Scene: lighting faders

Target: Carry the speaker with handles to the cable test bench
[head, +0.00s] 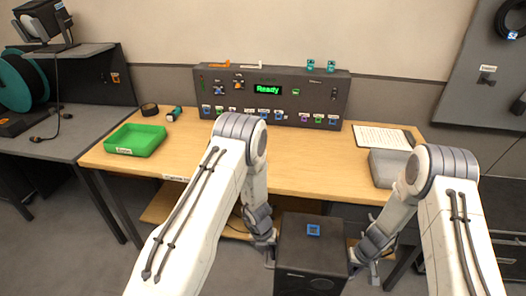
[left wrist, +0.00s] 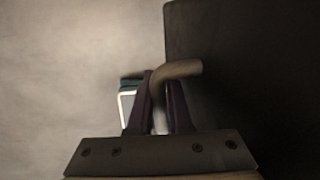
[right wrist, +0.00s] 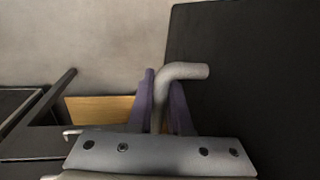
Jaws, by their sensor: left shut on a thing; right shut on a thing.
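The speaker (head: 312,246) is a black box with a blue square marker on top, low in front of the wooden desk in the head view. My left gripper (head: 270,262) is at its left side and my right gripper (head: 352,262) at its right side. In the left wrist view, the left fingers (left wrist: 163,105) are shut on a bent handle (left wrist: 182,69). In the right wrist view, the right fingers (right wrist: 162,105) are shut on the other handle (right wrist: 187,71). The speaker's dark side fills the right of both wrist views. Its underside is hidden.
The wooden desk (head: 290,175) ahead carries a control panel (head: 270,90) reading "Ready", a green tray (head: 135,140), a grey tray (head: 385,167) and a paper sheet (head: 383,137). A grey bench (head: 70,145) with a teal reel (head: 20,82) and a lamp (head: 42,18) stands left.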

